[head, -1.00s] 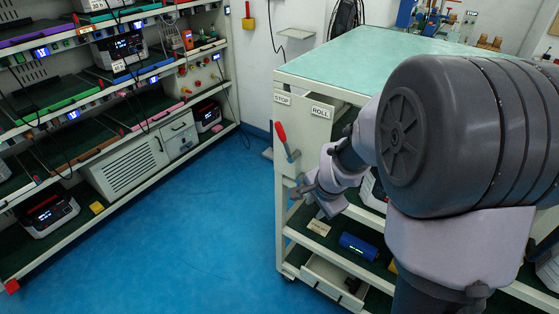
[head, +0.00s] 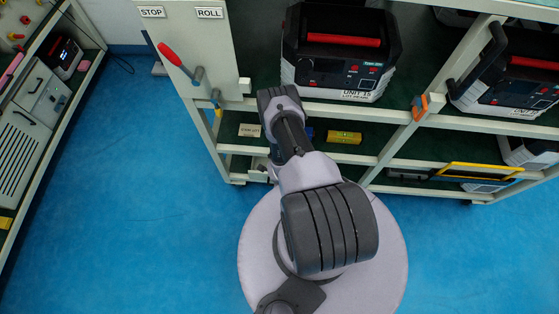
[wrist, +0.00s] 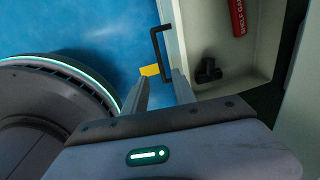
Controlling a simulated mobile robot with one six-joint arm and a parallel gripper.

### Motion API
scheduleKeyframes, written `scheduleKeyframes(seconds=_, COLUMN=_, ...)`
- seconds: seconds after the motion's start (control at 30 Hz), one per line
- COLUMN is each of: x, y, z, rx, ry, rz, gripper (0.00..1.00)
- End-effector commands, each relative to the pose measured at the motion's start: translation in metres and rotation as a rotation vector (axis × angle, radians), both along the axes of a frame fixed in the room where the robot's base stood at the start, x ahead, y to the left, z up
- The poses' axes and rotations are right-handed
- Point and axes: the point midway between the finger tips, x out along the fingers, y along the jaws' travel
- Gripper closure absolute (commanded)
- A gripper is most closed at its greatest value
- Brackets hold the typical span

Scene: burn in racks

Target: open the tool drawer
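In the wrist view the tool drawer (wrist: 226,83) stands open, its pale tray visible from above. A black item (wrist: 208,71) and a red item (wrist: 238,16) with white lettering lie inside. The drawer's black bar handle (wrist: 155,50) is on its front, at the left. My gripper (wrist: 160,78) is open, with its two fingers apart. The handle's lower end shows between and just beyond the fingertips; I cannot tell if they touch. In the head view my arm hides most of the drawer and my gripper.
The trolley has a red lever (head: 175,55) beside STOP and ROLL labels. Its shelves hold a black-and-white unit (head: 340,50) and a yellow box (head: 344,137). A rack (head: 25,90) stands at the left. Blue floor (head: 130,190) between them is clear.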

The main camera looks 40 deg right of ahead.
Motion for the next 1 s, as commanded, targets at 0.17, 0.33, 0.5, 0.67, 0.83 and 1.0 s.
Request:
scheduleKeyframes(seconds=0.17, x=0.007, y=-0.008, z=-0.061, rx=-0.001, ry=-0.001, rz=0.000, gripper=0.67)
scheduleKeyframes(seconds=0.33, x=0.011, y=-0.013, z=-0.090, rx=0.000, ry=0.000, rz=0.001, gripper=0.67)
scheduleKeyframes(seconds=0.5, x=0.012, y=-0.014, z=-0.099, rx=0.001, ry=0.001, rz=0.002, gripper=0.67)
scheduleKeyframes(seconds=0.67, x=0.013, y=-0.015, z=-0.099, rx=0.001, ry=0.001, rz=0.002, gripper=0.67)
scheduleKeyframes(seconds=0.83, x=0.013, y=-0.015, z=-0.098, rx=0.001, ry=0.001, rz=0.002, gripper=0.81)
scheduleKeyframes(seconds=1.0, x=0.013, y=-0.015, z=-0.098, rx=0.001, ry=0.001, rz=0.002, gripper=1.00)
